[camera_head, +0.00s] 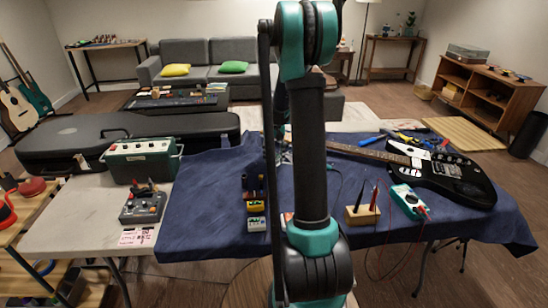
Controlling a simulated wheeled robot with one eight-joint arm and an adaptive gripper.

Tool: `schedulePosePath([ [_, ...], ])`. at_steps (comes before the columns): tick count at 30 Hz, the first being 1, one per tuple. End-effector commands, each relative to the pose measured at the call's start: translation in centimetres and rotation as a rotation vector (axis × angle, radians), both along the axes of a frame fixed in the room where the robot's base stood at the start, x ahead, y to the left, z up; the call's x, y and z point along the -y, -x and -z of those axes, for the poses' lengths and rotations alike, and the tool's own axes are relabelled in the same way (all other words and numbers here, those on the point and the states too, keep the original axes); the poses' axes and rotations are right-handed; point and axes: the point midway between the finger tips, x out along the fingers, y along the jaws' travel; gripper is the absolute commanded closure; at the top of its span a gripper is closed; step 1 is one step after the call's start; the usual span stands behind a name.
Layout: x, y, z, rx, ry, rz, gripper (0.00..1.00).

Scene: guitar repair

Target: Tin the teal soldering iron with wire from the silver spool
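I cannot make out the teal soldering iron or the silver spool for certain. A small wooden block (362,216) on the blue cloth holds thin upright tools, one dark and one red. A grey box (143,205) with dark knobs or tools on top stands on the bare left part of the table. My teal and black arm rises through the middle of the view and hides the centre of the table. A small part of what may be my gripper (284,152) shows behind the arm, so its fingers cannot be read.
A blue cloth (200,205) covers most of the table. A dark electric guitar (455,178) lies at the right, near a teal multimeter (407,200) with red leads. A green amplifier-like box (142,160) and black guitar case (75,145) are left. Small yellow items (256,207) stand near the arm.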

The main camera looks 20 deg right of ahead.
Motion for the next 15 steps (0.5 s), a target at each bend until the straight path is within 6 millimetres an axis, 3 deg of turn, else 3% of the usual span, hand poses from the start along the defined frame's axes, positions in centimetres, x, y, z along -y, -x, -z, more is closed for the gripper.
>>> schedulePosePath([
  [15, 0.0, 0.0, -2.9, 0.000, 0.000, 0.000, 0.86],
])
